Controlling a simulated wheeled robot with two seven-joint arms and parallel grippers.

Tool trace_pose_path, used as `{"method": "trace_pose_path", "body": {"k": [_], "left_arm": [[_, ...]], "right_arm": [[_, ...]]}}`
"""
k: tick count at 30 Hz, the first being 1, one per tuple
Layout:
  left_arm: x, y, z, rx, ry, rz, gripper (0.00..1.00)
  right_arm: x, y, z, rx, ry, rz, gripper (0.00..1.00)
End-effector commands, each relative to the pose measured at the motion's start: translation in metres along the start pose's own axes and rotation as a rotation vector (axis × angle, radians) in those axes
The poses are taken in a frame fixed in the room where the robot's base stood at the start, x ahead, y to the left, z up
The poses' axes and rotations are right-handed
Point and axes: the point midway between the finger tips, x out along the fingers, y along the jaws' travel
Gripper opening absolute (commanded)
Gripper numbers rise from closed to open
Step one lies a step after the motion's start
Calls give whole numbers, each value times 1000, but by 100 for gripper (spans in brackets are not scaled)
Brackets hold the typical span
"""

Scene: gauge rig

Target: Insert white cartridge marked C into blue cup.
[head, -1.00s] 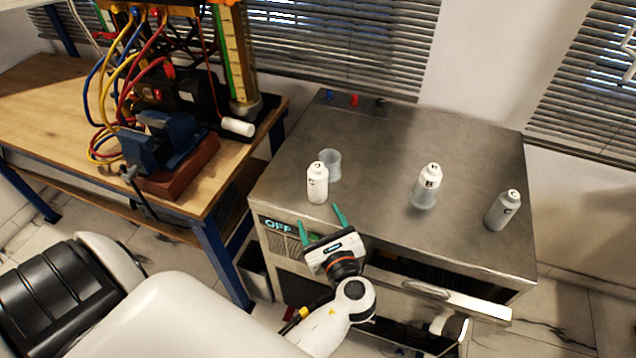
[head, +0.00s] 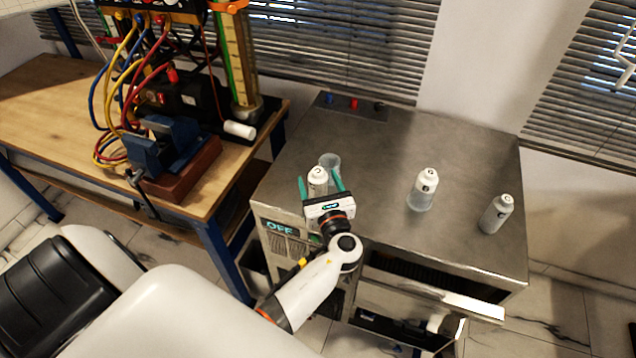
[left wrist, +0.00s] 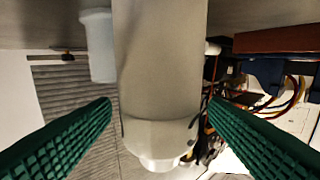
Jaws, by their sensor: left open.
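A white cartridge (head: 317,177) stands upright on the metal cabinet top, partly hidden by my left gripper; its letter is not readable now. My left gripper (head: 321,185) is open, with its green fingers on either side of this cartridge. The left wrist view shows the cartridge (left wrist: 160,70) large between the spread fingers, with gaps beside it. A translucent pale bluish cup (head: 330,161) stands empty just behind it, also in the left wrist view (left wrist: 98,45). Another white cartridge (head: 426,182) sits in a translucent cup (head: 419,203). A third (head: 497,213) stands at the right.
The cabinet top (head: 385,140) is clear between the left and middle cartridges. A pulled-out drawer with a pale front (head: 450,297) juts out below. A wooden bench (head: 60,110) with a blue vise (head: 165,147), hoses and a white cylinder (head: 239,130) stands left.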

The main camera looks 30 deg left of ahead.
Motion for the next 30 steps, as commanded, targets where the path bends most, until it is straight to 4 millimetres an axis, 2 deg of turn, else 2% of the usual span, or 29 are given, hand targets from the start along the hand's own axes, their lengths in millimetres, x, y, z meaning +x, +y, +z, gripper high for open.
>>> {"method": "trace_pose_path", "body": {"k": [4,11,21,27,30], "left_arm": [[13,0,0,2,0,0,69],[14,0,1,0,-1,1,69],[14,0,1,0,-1,0,14],[14,0,0,-1,-1,1,13],[14,0,-8,-4,-1,0,13]], "right_arm": [[-3,-1,0,-1,0,-1,75],[-3,-1,0,-1,0,-1,75],[-3,-1,0,0,0,-1,75],[-3,-1,0,0,0,-1,75],[-4,-1,0,0,0,-1,75]]}}
